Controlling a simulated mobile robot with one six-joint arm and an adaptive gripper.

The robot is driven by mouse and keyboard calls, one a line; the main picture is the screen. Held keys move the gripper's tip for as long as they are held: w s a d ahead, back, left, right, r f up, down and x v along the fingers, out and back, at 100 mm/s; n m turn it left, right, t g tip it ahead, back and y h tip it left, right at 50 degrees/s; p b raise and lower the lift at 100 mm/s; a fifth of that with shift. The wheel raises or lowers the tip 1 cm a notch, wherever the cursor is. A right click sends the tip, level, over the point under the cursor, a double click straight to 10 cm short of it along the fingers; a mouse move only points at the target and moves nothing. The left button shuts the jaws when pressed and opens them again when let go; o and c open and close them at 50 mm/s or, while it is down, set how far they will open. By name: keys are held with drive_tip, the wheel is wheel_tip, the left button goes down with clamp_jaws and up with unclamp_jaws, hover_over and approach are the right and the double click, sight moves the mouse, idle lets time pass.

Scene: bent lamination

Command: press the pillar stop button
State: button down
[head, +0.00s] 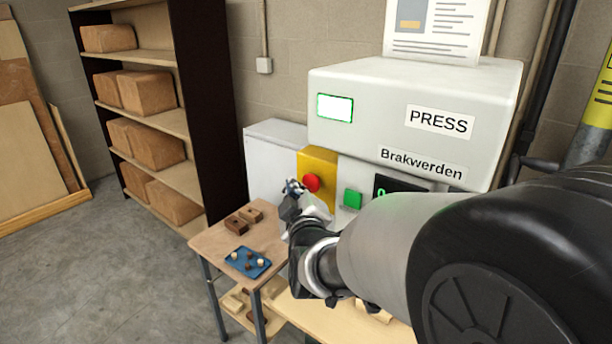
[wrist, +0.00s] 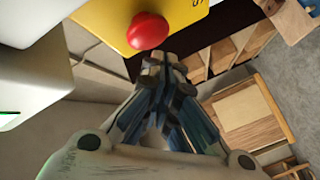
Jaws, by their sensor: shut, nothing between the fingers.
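The stop button is a red mushroom button (head: 312,183) on a yellow box (head: 318,164) on the left front of the press. In the wrist view the red button (wrist: 147,32) is at the top middle, on the yellow panel (wrist: 106,17). My gripper (head: 294,187) is shut and empty, its fingertips just left of the button in the head view. In the wrist view my gripper (wrist: 165,62) has its tips right below the button, very close to it; I cannot tell whether they touch.
The press (head: 350,130) has a green button (head: 352,197) and a dark display right of the yellow box. A small table (head: 215,240) with a blue tray (head: 247,271) and brown blocks stands below. A shelf (head: 180,180) with boxes is at the left.

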drive_tip(key=shift+w, duration=0.1)
idle(0.4)
drive_tip(key=shift+w+d+b, duration=0.25)
drive_tip(key=shift+b, duration=0.15)
drive_tip(key=shift+w+d+b, duration=0.3)
drive_tip(key=shift+w+d, duration=0.05)
drive_tip(key=shift+w, duration=0.1)
idle(0.7)
drive_tip(key=shift+s+a, duration=0.1)
idle(0.4)
drive_tip(key=shift+s+a, duration=0.5)
drive_tip(key=shift+s, duration=0.15)
drive_tip(key=s+a, duration=0.1)
drive_tip(key=s, duration=0.1)
drive_tip(key=s+a, duration=0.2)
idle(0.3)
idle(0.4)
